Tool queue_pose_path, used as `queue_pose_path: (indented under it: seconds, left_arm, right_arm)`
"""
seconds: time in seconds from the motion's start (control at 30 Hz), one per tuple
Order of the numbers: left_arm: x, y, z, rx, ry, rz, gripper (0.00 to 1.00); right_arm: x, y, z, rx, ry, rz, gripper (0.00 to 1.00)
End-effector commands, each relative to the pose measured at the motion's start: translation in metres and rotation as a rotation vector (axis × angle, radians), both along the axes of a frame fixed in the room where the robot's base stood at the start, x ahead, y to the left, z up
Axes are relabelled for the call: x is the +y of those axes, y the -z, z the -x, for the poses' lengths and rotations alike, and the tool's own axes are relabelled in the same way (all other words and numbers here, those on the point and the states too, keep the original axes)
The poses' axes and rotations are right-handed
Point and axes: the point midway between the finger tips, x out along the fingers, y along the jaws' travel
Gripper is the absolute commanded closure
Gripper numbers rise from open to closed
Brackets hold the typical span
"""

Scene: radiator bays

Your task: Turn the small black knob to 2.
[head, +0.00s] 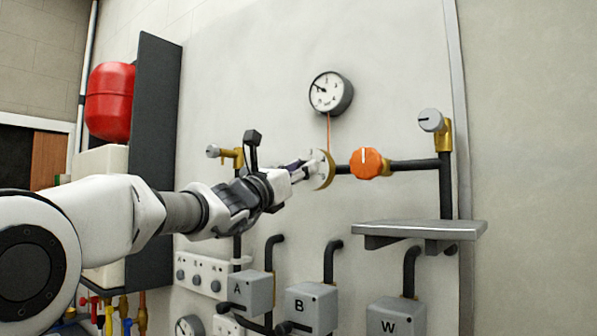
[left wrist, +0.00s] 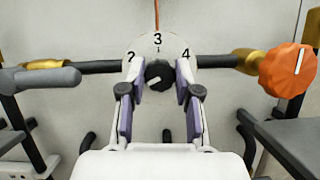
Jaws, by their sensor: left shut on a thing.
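The small black knob (left wrist: 158,73) sits between the two fingers of my left gripper (left wrist: 157,80) in the left wrist view. The gripper is shut on it. A short white mark shows on the knob's face, slanting between lower left and upper right; which number it points to is hard to tell. The pale round dial plate (left wrist: 148,43) behind it shows a partly blurred 2 at left, 3 at top and 4 at right. In the head view my left gripper (head: 309,167) reaches the dial plate (head: 325,169) and hides the knob.
An orange knob (head: 369,162) is on the same pipe, right of the dial. A gauge (head: 331,93) hangs above. A grey shelf (head: 420,230) juts out at lower right. Boxes A (head: 246,291), B (head: 311,306) and W (head: 396,318) are below. A grey-capped valve (head: 431,120) is at right.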

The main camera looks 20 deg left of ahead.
Motion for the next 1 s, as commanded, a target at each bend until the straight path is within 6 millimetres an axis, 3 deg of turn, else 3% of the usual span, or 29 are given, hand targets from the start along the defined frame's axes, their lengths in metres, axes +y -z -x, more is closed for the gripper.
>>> queue_pose_path:
  seconds: [0.4,1.0]
  left_arm:
    - [0.002,0.001,-0.001,-0.111,-0.003,-0.303,1.0]
    - [0.004,-0.005,-0.002,-0.284,-0.006,-0.782,1.0]
  right_arm:
    - [0.0,0.019,0.0,0.0,0.0,0.0,0.6]
    - [0.0,0.009,0.0,0.0,0.0,0.0,0.6]
